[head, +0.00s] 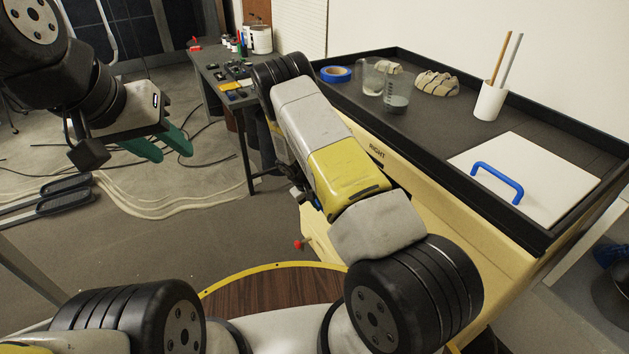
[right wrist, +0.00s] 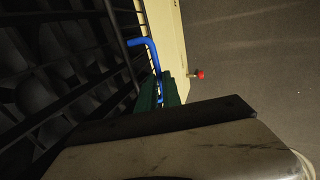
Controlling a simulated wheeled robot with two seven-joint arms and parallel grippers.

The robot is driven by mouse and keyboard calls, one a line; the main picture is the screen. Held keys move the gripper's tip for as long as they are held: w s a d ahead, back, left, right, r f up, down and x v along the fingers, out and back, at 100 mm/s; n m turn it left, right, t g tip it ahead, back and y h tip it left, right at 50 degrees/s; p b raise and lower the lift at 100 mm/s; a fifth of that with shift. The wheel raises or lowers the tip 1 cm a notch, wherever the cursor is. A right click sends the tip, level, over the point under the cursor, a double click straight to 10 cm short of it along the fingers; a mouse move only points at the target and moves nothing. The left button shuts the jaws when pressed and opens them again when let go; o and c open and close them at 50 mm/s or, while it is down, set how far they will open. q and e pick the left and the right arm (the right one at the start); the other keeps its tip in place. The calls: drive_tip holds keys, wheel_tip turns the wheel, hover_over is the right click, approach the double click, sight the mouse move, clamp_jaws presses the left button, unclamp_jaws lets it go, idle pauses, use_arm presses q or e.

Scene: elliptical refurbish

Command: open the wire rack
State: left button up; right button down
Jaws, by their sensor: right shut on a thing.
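The wire rack (right wrist: 85,75) shows in the right wrist view as a grid of dark bars on the left, with dim rounded shapes behind it. A bent blue handle (right wrist: 151,52) is at the rack's right edge. My right gripper (right wrist: 162,90) has its green fingers shut on the lower part of this handle. I cannot tell how far the rack is open. In the head view my right arm hides the rack and that gripper. My left gripper (head: 171,148) hangs open and empty at the upper left, over the floor, far from the rack.
A cream cabinet (head: 455,235) with a dark tray top stands on the right, carrying cups, tape and a white lid (head: 540,180) with a blue handle. A red knob (right wrist: 200,74) sticks out beside the rack. A cluttered workbench (head: 225,85) stands behind; cables cross the floor.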

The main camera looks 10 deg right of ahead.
drive_tip(key=s+a+f+t+h, duration=0.1)
drive_tip(key=s+a+f+h, duration=0.2)
drive_tip(key=a+f, duration=0.5)
wheel_tip(320, 180, down, 2)
drive_tip(key=shift+h, duration=0.4)
drive_tip(key=c, duration=1.5)
unclamp_jaws()
drive_tip(key=shift+r, duration=0.15)
drive_tip(key=shift+s+a+r, duration=0.4)
drive_tip(key=shift+s+a, duration=0.05)
drive_tip(key=shift+a, duration=0.9)
drive_tip(key=shift+s+a+r, duration=0.4)
drive_tip(key=shift+s+a, duration=0.1)
drive_tip(key=shift+a, duration=0.9)
drive_tip(key=shift+s+a+r, duration=0.4)
drive_tip(key=shift+s+a, duration=0.05)
drive_tip(key=shift+a, duration=0.9)
